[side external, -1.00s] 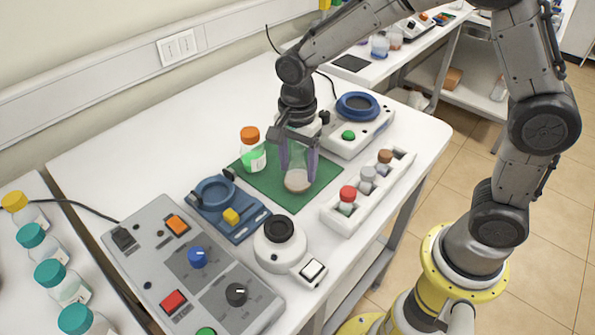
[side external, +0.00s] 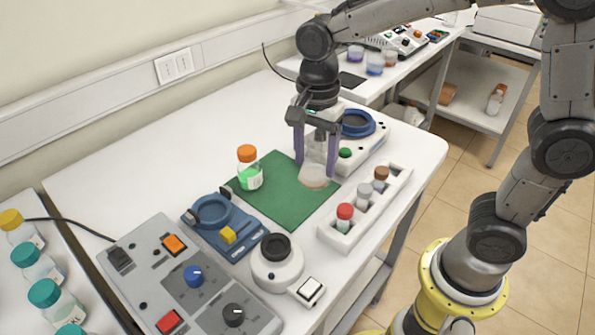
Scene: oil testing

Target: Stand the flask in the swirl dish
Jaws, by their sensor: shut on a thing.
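The flask (side external: 314,178) is clear and conical, with pale brown liquid at its bottom. It is upright at the back right part of the green mat (side external: 278,205). My gripper (side external: 316,160) points down with its two purple fingers on either side of the flask, shut on it. Any gap under the flask is hard to tell. A blue round dish (side external: 372,126) sits on a white unit behind and right of the flask, partly hidden by my gripper. Another blue ring-shaped holder (side external: 195,215) is on a blue base at front left. I cannot tell which is the swirl dish.
An orange-capped bottle with green liquid (side external: 249,178) stands on the mat's left side. A white rack (side external: 338,238) with capped vials is at the right. A round white device (side external: 278,273) and a grey control box (side external: 150,262) are in front.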

